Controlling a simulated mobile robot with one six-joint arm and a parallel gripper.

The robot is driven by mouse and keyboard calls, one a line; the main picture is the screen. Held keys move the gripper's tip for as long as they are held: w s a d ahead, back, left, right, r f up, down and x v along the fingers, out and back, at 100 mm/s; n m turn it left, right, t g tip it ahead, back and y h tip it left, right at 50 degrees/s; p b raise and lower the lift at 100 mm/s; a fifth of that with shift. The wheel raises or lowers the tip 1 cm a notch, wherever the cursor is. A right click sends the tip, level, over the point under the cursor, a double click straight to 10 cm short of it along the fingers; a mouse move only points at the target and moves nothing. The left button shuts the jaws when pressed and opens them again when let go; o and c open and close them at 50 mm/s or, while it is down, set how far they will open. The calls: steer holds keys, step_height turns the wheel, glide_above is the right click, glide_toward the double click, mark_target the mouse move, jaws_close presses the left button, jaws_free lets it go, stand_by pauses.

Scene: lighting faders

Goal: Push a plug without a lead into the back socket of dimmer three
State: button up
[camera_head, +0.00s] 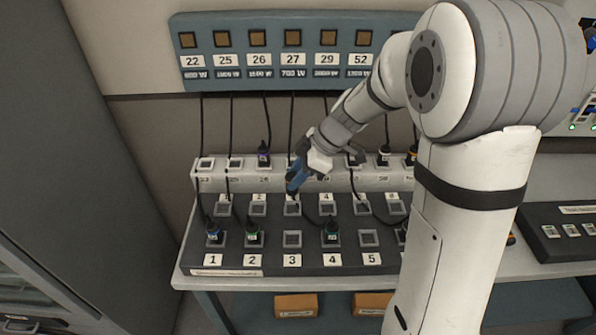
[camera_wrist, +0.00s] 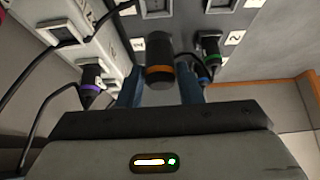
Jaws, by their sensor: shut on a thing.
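My gripper (camera_head: 295,181) points down over the back socket of dimmer three (camera_head: 292,209) on the dark dimmer block (camera_head: 342,246). It is shut on a dark plug with an orange band (camera_wrist: 160,76), between the blue fingers in the wrist view. I see no lead on this plug. Its lower end is at or just above the back socket; I cannot tell whether it is inside. The front socket of dimmer three (camera_head: 292,239) is empty, above its label 3 (camera_head: 292,260).
Plugs stand in front sockets one (camera_head: 213,232), two (camera_head: 253,232) and four (camera_head: 331,231). A white socket strip (camera_head: 230,180) runs behind, with a purple-banded plug (camera_head: 263,155). Black leads hang from the numbered wall panel (camera_head: 310,76). Front socket five (camera_head: 369,239) is empty.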

mark_target(297, 189)
steer(key=shift+d+f+b, duration=0.1)
steer(key=shift+f+b, duration=0.7)
steer(key=shift+f, duration=1.8)
steer(key=shift+b, duration=0.75)
steer(key=shift+f+b, duration=0.95)
steer(key=shift+b, duration=1)
steer(key=o, duration=1.1)
